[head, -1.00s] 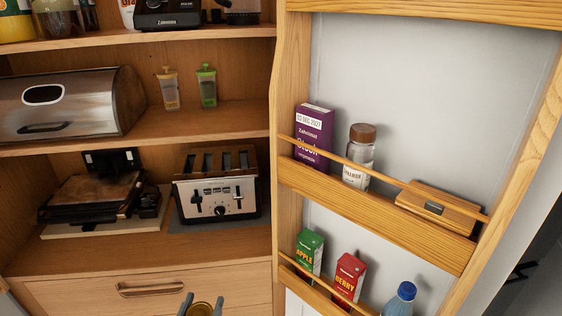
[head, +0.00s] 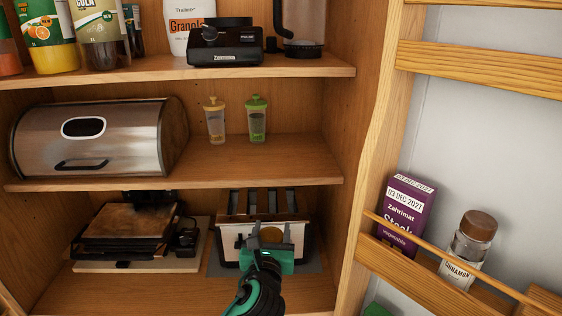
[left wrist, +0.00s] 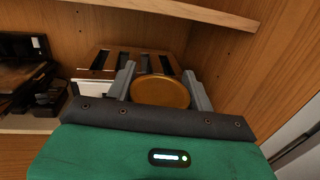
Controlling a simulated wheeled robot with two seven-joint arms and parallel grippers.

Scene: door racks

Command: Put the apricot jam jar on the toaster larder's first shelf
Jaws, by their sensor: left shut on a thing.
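My left gripper (head: 271,230) is shut on the jam jar (head: 271,237), of which mainly the round gold lid shows. The jar also shows between the two grey fingers in the left wrist view (left wrist: 160,92); its label and body are hidden. The gripper holds it in front of the toaster (head: 232,243), which stands on the lowest visible larder shelf (head: 185,291). Above is a middle shelf (head: 240,166) with a steel bread bin (head: 100,142) at its left. My right gripper is not in view.
Two small lidded bottles, yellow (head: 215,122) and green (head: 257,120), stand on the middle shelf, with free room to their right. A sandwich press (head: 127,238) is left of the toaster. The open door rack (head: 440,275) at right holds a purple box (head: 405,215) and cinnamon jar (head: 468,248).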

